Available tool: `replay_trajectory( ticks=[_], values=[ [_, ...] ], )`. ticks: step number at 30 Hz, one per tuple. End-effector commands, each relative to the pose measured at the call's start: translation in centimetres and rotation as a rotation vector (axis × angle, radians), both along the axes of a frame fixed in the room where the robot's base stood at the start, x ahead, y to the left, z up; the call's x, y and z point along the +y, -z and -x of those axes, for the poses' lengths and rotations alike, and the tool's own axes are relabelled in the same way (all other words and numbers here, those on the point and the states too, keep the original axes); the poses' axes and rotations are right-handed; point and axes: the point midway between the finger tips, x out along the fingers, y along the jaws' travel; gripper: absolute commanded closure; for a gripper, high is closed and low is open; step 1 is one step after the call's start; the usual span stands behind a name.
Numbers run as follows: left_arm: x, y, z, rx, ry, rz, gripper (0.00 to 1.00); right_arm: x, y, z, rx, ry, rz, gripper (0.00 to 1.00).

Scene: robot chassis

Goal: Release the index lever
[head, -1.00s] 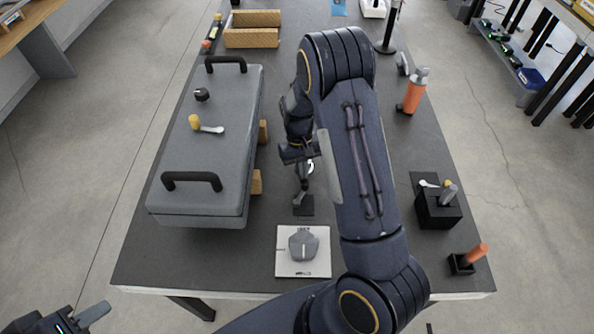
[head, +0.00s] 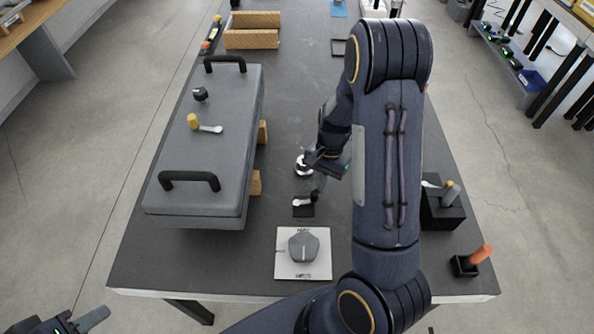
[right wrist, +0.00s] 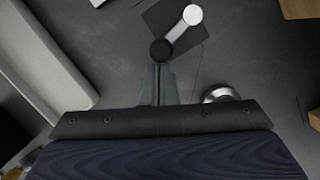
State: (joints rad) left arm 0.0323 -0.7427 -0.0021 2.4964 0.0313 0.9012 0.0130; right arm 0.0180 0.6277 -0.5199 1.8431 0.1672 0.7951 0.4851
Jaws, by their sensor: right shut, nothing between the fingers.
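A small lever (head: 301,202) with a light arm sits on a flat black plate (head: 306,212) behind the white card. In the right wrist view the lever (right wrist: 178,33) has a round white end and a black knob (right wrist: 161,50), over the dark square plate. I take this for the index lever. My right gripper (head: 318,192) is just right of and above it. In the right wrist view its shut, empty fingers (right wrist: 158,70) end close to the black knob; I cannot tell whether they touch. My left gripper (head: 90,319) is at the bottom left, away from the table; its jaws are unclear.
A grey chassis (head: 215,165) with handles and a yellow-knobbed lever (head: 204,126) stands left. A silver round part (head: 303,166) is behind the plate. A white card with a grey part (head: 303,246) lies in front. Black holders (head: 441,214) stand right.

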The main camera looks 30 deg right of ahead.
Motion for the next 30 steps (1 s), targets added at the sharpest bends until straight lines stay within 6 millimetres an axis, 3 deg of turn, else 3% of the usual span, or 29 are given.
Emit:
replay_trajectory(
  ticks=[30],
  values=[
    [0.0,-0.3,0.0,0.000,0.000,0.000,0.64,1.5,0.0,-0.8,-0.001,0.003,-0.003,1.00]
  ],
)
